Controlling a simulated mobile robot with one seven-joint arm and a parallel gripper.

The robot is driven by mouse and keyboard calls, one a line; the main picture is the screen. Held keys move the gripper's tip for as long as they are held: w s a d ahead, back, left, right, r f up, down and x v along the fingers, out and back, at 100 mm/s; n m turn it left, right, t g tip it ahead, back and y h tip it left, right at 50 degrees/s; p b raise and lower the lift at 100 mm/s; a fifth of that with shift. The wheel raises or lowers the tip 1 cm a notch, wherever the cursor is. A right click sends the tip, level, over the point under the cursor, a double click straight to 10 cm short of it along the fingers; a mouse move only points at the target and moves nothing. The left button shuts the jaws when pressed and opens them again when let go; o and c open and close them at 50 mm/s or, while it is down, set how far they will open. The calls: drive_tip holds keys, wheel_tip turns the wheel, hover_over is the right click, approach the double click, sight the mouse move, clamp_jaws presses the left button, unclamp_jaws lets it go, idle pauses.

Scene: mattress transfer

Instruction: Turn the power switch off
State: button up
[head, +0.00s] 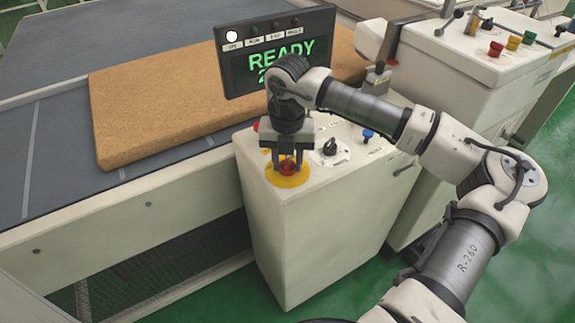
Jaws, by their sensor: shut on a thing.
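A white control cabinet (310,220) stands in the middle of the head view. On its top, near the front left corner, a red knob (287,170) sits on a round yellow plate (290,181). My gripper (287,163) points straight down over it, its two fingers shut on the red knob from either side. The fingers hide part of the knob, and I cannot read its position or any label. A black rotary knob (330,147) on a white plate and a blue knob (368,135) are to the right, both apart from my gripper.
A dark display (275,50) behind my gripper reads READY in green, with a white lamp lit at its upper left; its lower line is partly hidden. A tan mattress (150,105) lies on the grey conveyor (60,170). Another cabinet with colored buttons (470,75) stands right.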

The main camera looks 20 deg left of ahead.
drive_tip(key=n+b, duration=0.1)
drive_tip(key=b, duration=0.1)
drive_tip(key=n+b, duration=0.2)
drive_tip(key=shift+f+n, duration=0.25)
drive_tip(key=shift+n, duration=0.05)
drive_tip(key=n+b, duration=0.3)
drive_tip(key=n, duration=0.1)
drive_tip(key=shift+r+n, duration=0.1)
drive_tip(key=shift+n, duration=0.2)
drive_tip(key=n+b, duration=0.1)
drive_tip(key=n, duration=0.2)
drive_tip(key=shift+r+n+b, duration=0.1)
drive_tip(key=shift+n+b, duration=0.2)
drive_tip(key=shift+b, duration=0.1)
drive_tip(key=n+b, duration=0.1)
drive_tip(key=n, duration=0.3)
drive_tip(key=shift+r, duration=0.1)
drive_tip(key=o, duration=1)
